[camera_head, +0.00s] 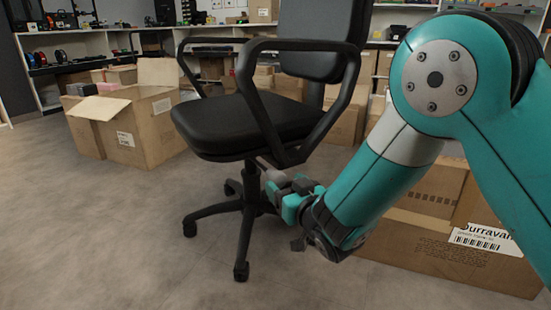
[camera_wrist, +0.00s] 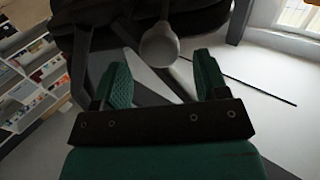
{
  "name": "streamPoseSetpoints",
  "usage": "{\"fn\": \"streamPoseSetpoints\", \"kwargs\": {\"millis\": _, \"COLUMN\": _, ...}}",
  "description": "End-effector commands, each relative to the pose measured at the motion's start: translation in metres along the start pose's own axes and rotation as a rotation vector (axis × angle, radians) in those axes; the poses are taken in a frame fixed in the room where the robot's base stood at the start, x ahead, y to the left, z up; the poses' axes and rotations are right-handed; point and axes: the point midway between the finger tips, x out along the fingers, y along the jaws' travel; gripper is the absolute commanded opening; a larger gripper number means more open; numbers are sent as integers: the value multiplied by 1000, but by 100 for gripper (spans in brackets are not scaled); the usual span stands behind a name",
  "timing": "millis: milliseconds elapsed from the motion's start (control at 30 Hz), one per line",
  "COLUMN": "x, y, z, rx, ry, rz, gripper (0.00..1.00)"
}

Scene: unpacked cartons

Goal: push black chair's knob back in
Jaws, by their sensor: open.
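The black chair (camera_head: 255,120) stands on its star base in the middle of the head view, with armrests and a backrest. My gripper (camera_head: 275,183) is under the right side of its seat, near the column. In the wrist view, a grey rounded knob (camera_wrist: 159,46) on a thin stem hangs under the dark seat (camera_wrist: 95,35). My gripper (camera_wrist: 160,80) is open there, its two green fingers apart. The knob shows between and just beyond the fingertips, and I cannot tell whether they touch it. In the head view the knob is mostly hidden by my gripper.
An open carton (camera_head: 130,125) stands on the floor at left. A large labelled carton (camera_head: 440,245) lies at right, behind my arm. More cartons and shelves (camera_head: 90,50) line the back. The floor (camera_head: 90,235) at front left is clear.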

Motion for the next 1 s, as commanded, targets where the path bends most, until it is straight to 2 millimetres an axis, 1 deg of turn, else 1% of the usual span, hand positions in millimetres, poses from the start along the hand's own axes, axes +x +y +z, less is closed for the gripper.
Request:
{"fn": "streamPoseSetpoints", "kwargs": {"millis": 33, "x": 11, "y": 1, "z": 0, "rx": 2, "ry": 2, "rz": 4, "gripper": 67}}
{"fn": "streamPoseSetpoints", "kwargs": {"millis": 100, "x": 24, "y": 1, "z": 1, "rx": 2, "ry": 3, "rz": 3, "gripper": 67}}
{"fn": "streamPoseSetpoints", "kwargs": {"millis": 200, "x": 39, "y": 0, "z": 4, "rx": 0, "ry": 3, "rz": 1, "gripper": 67}}
{"fn": "streamPoseSetpoints", "kwargs": {"millis": 300, "x": 49, "y": 0, "z": 3, "rx": 0, "ry": 1, "rz": 1, "gripper": 67}}
{"fn": "streamPoseSetpoints", "kwargs": {"millis": 433, "x": 56, "y": 0, "z": 2, "rx": 0, "ry": 0, "rz": 0, "gripper": 67}}
{"fn": "streamPoseSetpoints", "kwargs": {"millis": 700, "x": 56, "y": 0, "z": 1, "rx": -1, "ry": -1, "rz": 0, "gripper": 67}}
{"fn": "streamPoseSetpoints", "kwargs": {"millis": 767, "x": 56, "y": 0, "z": 1, "rx": -1, "ry": -1, "rz": 0, "gripper": 53}}
{"fn": "streamPoseSetpoints", "kwargs": {"millis": 800, "x": 56, "y": 0, "z": 1, "rx": -1, "ry": -1, "rz": 0, "gripper": 44}}
{"fn": "streamPoseSetpoints", "kwargs": {"millis": 867, "x": 56, "y": 0, "z": 1, "rx": -1, "ry": -1, "rz": 0, "gripper": 30}}
{"fn": "streamPoseSetpoints", "kwargs": {"millis": 900, "x": 56, "y": 0, "z": 1, "rx": -1, "ry": -1, "rz": 0, "gripper": 21}}
{"fn": "streamPoseSetpoints", "kwargs": {"millis": 1000, "x": 56, "y": 0, "z": 1, "rx": -1, "ry": -1, "rz": 0, "gripper": 1}}
